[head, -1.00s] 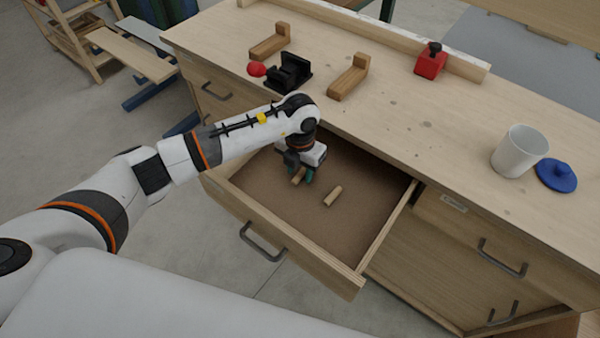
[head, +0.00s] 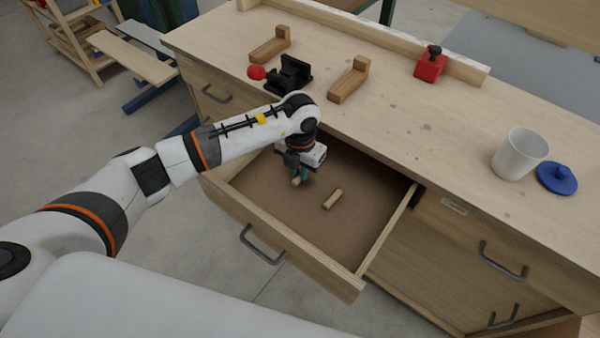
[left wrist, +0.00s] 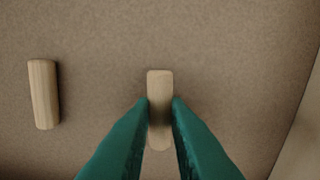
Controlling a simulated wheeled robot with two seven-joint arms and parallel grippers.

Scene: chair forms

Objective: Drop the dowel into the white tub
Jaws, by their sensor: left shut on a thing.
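My left gripper (head: 300,176) is down inside the open drawer, with its green fingers shut on a short wooden dowel (left wrist: 159,82). In the left wrist view the fingertips (left wrist: 160,108) pinch the dowel from both sides, and its ends show beyond and between them. I cannot tell whether it touches the drawer floor. A second dowel (head: 333,199) lies loose on the drawer floor; it also shows at the left of the left wrist view (left wrist: 43,94). The white tub (head: 519,154) stands upright and open on the bench top at the right. My right gripper is not in view.
The open drawer (head: 362,236) has a brown floor and low wooden walls. A blue lid (head: 557,177) lies beside the tub. Wooden blocks (head: 349,80), a black clamp-like tool (head: 289,75) and a red block (head: 430,63) stand toward the bench's back.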

